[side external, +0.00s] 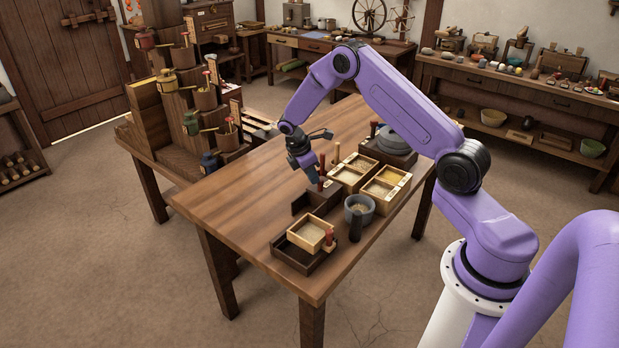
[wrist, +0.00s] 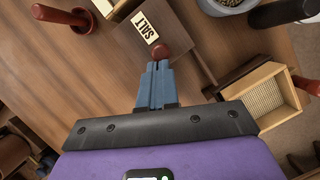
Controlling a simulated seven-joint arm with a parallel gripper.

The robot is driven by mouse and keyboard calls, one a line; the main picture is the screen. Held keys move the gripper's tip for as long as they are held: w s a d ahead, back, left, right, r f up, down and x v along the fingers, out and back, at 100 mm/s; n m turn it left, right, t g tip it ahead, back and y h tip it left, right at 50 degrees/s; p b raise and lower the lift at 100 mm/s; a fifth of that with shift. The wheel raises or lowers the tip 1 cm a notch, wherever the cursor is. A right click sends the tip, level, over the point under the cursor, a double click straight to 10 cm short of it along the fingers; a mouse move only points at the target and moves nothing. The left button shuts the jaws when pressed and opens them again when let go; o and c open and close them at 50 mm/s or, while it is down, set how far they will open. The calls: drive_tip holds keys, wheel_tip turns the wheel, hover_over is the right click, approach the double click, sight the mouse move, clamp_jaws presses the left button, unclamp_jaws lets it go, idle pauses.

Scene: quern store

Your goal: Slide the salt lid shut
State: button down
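The salt box (wrist: 172,38) is a dark wooden box with a pale label reading SALT, at the top middle of the wrist view. In the side view my gripper (side external: 314,181) is low over the table beside the dark salt box (side external: 322,197). The gripper partly hides the lid and how far it covers the box.
A pale wooden box (side external: 307,233) sits in a dark tray (side external: 291,256) at the near end. A grey bowl (side external: 367,203) and a black cylinder (side external: 355,225) stand close by. Pale grain boxes (side external: 386,188) lie behind. The table's left side (side external: 245,193) is clear.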

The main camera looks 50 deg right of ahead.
drive_tip(key=w+a+r, duration=0.3)
drive_tip(key=a+r, duration=0.4)
drive_tip(key=r, duration=0.3)
drive_tip(key=s+a+r+t, duration=0.1)
drive_tip(key=s+a+r, duration=0.4)
drive_tip(key=a, duration=0.4)
drive_tip(key=s+a+r+t+y, duration=0.1)
drive_tip(key=s+a+r, duration=0.15)
drive_tip(key=s, duration=0.35)
drive_tip(key=s+a+r+y, duration=0.1)
drive_tip(key=s+a+r, duration=0.1)
drive_tip(key=s+a, duration=0.3)
drive_tip(key=s+d+y, duration=0.2)
drive_tip(key=s, duration=2)
drive_tip(key=shift+s+r, duration=0.35)
